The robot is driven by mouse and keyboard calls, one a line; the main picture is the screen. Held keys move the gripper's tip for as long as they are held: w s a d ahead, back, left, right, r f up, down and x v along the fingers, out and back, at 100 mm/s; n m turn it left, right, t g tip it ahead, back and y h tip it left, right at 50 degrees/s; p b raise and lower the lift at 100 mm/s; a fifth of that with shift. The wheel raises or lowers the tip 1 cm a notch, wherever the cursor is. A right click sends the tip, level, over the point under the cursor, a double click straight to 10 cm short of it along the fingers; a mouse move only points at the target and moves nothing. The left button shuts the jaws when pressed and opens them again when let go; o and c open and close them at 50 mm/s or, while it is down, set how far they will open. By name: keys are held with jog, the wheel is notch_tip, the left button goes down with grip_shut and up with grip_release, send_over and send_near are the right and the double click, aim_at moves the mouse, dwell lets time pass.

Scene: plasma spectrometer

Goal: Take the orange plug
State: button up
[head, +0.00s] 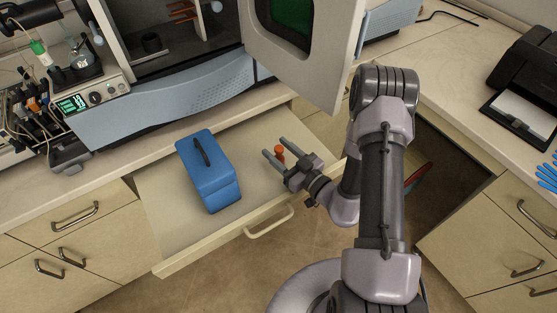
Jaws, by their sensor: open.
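The orange plug (279,150) stands in the open drawer (161,192), right of the blue box. My gripper (274,149) reaches in over the drawer from the right. Its two fingers are apart, and the plug shows between them near the tips. I cannot tell whether either finger touches the plug. The lower part of the plug is hard to make out behind the near finger.
A blue box (209,180) with a dark handle sits in the drawer left of my gripper. The spectrometer's open door (300,66) hangs above and behind the drawer. The drawer's front edge and handle (270,222) lie below my gripper.

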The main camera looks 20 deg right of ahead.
jog(key=shift+w, duration=0.1)
grip_shut()
jog(key=shift+r, duration=0.1)
